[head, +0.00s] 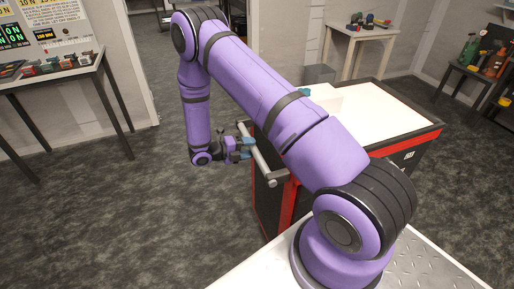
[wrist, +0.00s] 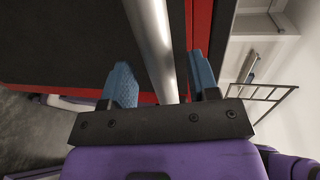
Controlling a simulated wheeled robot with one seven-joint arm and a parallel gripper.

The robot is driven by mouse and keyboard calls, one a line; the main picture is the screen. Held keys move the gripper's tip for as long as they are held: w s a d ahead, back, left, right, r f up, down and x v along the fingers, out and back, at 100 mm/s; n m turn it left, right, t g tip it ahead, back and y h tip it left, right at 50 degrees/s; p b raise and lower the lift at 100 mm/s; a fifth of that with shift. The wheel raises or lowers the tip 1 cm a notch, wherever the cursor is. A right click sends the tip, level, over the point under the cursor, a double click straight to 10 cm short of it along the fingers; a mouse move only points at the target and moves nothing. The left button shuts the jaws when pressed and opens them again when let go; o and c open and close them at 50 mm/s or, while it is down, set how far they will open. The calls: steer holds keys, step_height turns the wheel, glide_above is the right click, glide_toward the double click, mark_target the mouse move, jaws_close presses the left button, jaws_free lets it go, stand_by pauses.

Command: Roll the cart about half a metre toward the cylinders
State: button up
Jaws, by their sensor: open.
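The cart (head: 398,98) has a white top, red edges and dark sides, and stands beyond my base at the centre right. Its grey handle bar (head: 263,163) runs along its near left end and also shows in the wrist view (wrist: 152,40). My gripper (head: 247,147) is at the handle. In the wrist view my gripper (wrist: 163,78) is open, with the bar passing between its two blue fingers and a gap visible on either side. Green and orange upright objects (head: 469,47), perhaps the cylinders, stand on a dark table at the far right. My arm hides part of the cart.
A side table (head: 52,77) with small tools stands at the left. A white stool-like table (head: 362,33) with coloured items is at the back. A grey bin (head: 319,74) stands behind the cart. The dark table (head: 478,70) is at the right. Carpet at lower left is clear.

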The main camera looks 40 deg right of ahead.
steer(key=shift+x, duration=1.85)
steer(key=shift+c, duration=0.5)
jaws_close()
